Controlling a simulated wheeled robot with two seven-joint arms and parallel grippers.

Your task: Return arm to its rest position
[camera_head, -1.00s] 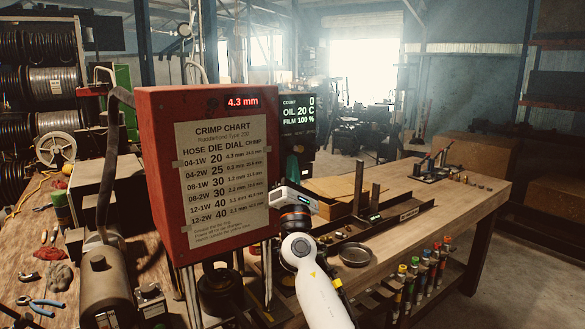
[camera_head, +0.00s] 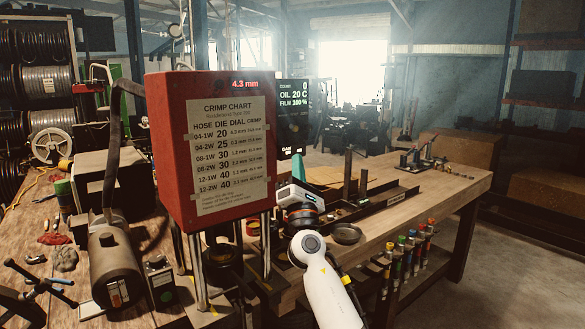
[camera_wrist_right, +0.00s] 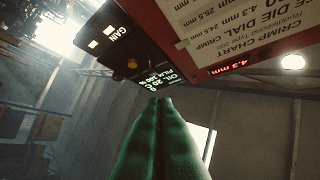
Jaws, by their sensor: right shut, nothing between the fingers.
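My right arm (camera_head: 330,290) is white and reaches up from the bottom of the head view. In the right wrist view the green fingers of my right gripper (camera_wrist_right: 160,101) lie together, shut and empty. Past their tips is the dark display (camera_wrist_right: 118,43), with the red box (camera_wrist_right: 165,22) above right. The display also shows in the head view (camera_head: 293,120), behind the box. My left gripper is not in view.
The wooden bench (camera_head: 440,188) runs to the back right, with a long dark tray (camera_head: 375,209) and a round dish (camera_head: 345,234) close to my right wrist. Coloured bottles (camera_head: 409,250) hang on the bench's front side.

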